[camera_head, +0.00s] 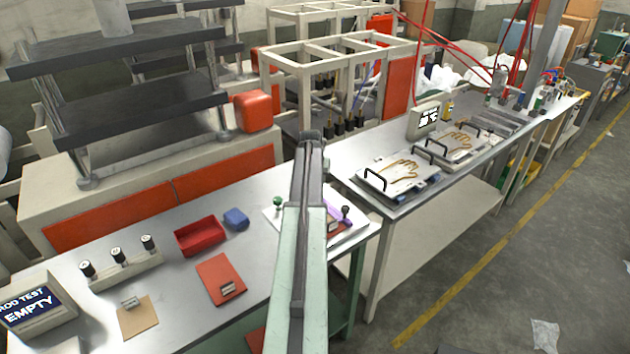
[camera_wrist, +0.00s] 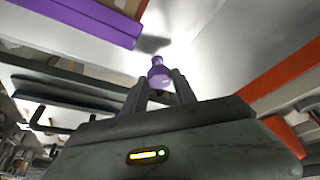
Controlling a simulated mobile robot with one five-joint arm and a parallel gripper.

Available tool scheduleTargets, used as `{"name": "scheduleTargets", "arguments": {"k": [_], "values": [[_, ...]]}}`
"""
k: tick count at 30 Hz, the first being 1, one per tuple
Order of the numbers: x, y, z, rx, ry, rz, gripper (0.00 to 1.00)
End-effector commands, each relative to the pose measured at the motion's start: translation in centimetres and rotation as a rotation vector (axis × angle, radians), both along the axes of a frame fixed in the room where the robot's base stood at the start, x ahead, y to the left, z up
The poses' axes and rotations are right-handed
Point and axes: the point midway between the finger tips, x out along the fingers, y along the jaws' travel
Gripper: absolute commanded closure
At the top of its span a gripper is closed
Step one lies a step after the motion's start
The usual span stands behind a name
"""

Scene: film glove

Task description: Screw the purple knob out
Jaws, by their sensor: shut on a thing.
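The purple knob (camera_wrist: 158,73) shows in the wrist view between the fingertips of my gripper (camera_wrist: 159,84). My gripper is shut on it. A shadow lies beside the knob on a pale surface; I cannot tell how far the knob is from that surface. In the head view my arm hides the knob and the gripper. A pale plate (camera_head: 268,210) lies on the bench there, partly behind my arm, with a green knob (camera_head: 278,202) at its left and a dark knob (camera_head: 346,211) at its right. A purple strip (camera_wrist: 85,18) shows at the upper left of the wrist view.
On the bench left of my arm are a red tray (camera_head: 200,237), a blue block (camera_head: 236,219), a red board (camera_head: 221,279) and a rack of dark knobs (camera_head: 118,259). A display (camera_head: 33,305) reads "EMPTY". Glove plates (camera_head: 398,178) lie on the bench to the right.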

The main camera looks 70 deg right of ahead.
Motion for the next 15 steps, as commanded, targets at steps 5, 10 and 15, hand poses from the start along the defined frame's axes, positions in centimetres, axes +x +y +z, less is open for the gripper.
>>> {"name": "scheduleTargets", "arguments": {"k": [5, 10, 15], "values": [[-0.21, -0.07, -0.01, 0.0, -0.001, 0.165, 1.0], [-0.25, -0.14, 0.0, 0.0, -0.001, 0.325, 1.0], [-0.36, -0.23, -0.01, 0.001, 0.0, 0.48, 1.0]]}}
